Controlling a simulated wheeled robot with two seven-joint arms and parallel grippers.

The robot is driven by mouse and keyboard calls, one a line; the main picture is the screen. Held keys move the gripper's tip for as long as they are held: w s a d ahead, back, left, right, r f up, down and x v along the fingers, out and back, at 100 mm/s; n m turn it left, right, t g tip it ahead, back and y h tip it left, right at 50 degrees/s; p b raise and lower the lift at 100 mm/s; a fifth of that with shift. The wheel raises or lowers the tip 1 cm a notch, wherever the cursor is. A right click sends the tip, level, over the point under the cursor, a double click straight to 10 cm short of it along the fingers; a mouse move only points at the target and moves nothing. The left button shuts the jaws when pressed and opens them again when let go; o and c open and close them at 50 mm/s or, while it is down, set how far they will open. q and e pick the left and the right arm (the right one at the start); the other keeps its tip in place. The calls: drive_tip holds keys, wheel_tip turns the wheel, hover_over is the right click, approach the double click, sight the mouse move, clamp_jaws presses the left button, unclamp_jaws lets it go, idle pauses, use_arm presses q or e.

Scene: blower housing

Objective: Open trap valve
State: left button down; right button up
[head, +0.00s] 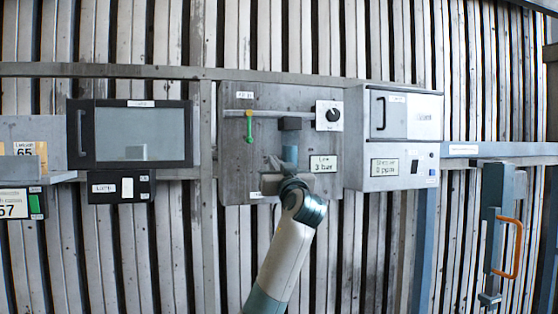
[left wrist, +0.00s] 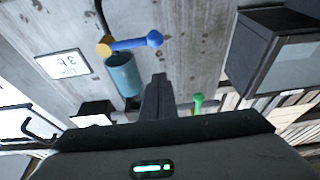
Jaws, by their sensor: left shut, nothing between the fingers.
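My left gripper (head: 275,164) is in front of the lower part of a grey wall panel (head: 235,165). In the left wrist view its fingers (left wrist: 158,82) are shut and empty, apart from the levers. There a blue lever (left wrist: 139,42) with a yellow hub (left wrist: 104,46) sits beside a blue cylinder (left wrist: 123,74). The cylinder also shows in the head view (head: 290,155), but my arm hides the blue lever there. A green lever (head: 249,128) hangs down from a pipe higher on the panel; it also shows in the left wrist view (left wrist: 198,103). I cannot tell which is the trap valve.
A black-framed window box (head: 140,134) is left of the panel. A grey cabinet (head: 406,115) with a handle adjoins its right. A dark knob (head: 333,115) and a "3 bar" sign (head: 323,164) are on the panel. An orange handle (head: 517,248) stands far right.

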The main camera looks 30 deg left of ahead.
use_arm(q)
wheel_tip(320, 180, down, 4)
drive_tip(key=shift+s+f+p, duration=0.1)
drive_tip(key=shift+p, duration=0.85)
